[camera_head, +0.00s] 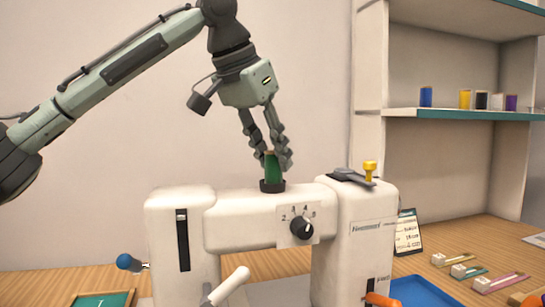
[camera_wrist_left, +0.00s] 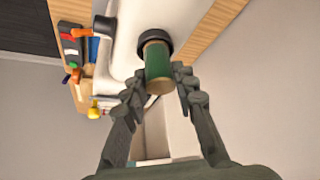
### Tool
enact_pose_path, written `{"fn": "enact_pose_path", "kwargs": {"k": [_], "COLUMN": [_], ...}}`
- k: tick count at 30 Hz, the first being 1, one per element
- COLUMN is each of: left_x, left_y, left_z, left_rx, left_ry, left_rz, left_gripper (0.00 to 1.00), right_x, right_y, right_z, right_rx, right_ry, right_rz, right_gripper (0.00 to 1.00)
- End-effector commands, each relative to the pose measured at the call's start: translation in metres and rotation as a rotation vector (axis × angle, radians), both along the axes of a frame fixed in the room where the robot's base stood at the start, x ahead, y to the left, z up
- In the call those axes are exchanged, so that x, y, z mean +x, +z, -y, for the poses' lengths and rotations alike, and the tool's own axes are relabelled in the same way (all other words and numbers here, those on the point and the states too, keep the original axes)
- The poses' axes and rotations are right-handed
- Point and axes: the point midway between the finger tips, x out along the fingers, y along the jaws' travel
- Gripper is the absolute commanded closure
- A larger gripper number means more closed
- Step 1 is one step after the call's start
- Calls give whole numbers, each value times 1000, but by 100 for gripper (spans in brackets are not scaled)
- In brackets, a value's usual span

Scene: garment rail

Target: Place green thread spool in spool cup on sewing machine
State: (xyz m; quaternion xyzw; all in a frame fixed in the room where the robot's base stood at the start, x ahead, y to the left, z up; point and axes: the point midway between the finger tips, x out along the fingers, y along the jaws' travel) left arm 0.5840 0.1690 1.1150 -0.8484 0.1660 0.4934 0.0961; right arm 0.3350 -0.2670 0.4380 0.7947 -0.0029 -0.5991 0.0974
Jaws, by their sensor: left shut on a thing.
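The green thread spool (camera_head: 271,166) stands upright at the black spool cup (camera_head: 272,186) on top of the white sewing machine (camera_head: 260,222). Its lower end appears to sit inside the cup's rim. My left gripper (camera_head: 273,160) points down from above with its fingers shut on the spool's upper part. In the left wrist view the spool (camera_wrist_left: 158,66) shows between the fingertips (camera_wrist_left: 162,88), its far end at the dark round cup (camera_wrist_left: 154,40). How deep the spool sits in the cup is hidden. My right gripper is in neither view.
A yellow-topped part (camera_head: 369,170) rises from the machine's right end. Several spools stand on the shelf (camera_head: 420,113) at the right. A blue tray (camera_head: 418,293) and small boxes (camera_head: 468,271) lie on the wooden table. The space left of the cup is clear.

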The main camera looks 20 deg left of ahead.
Motion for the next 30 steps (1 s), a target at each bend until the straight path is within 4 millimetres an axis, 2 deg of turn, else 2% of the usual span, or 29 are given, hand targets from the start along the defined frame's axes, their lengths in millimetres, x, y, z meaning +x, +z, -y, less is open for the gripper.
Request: {"fn": "enact_pose_path", "kwargs": {"k": [3, 6, 7, 12, 23, 30], "left_x": [0, 0, 0, 0, -2, -22], "left_y": [-4, -3, -3, -3, 3, 41], "left_z": [0, 0, 0, 0, -1, -8], "left_rx": [-2, -2, -2, -2, -2, -3], "left_ry": [1, 1, 1, 1, 0, 1], "left_rz": [3, 3, 3, 3, 4, 5], "left_gripper": [92, 92, 70, 53, 53, 53], "right_x": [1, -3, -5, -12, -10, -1], "right_y": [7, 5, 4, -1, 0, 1], "right_z": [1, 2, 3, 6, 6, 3], "right_rx": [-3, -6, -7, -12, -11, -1], "right_ry": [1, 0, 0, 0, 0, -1], "right_rz": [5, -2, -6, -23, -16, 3], "right_gripper": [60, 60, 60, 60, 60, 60]}}
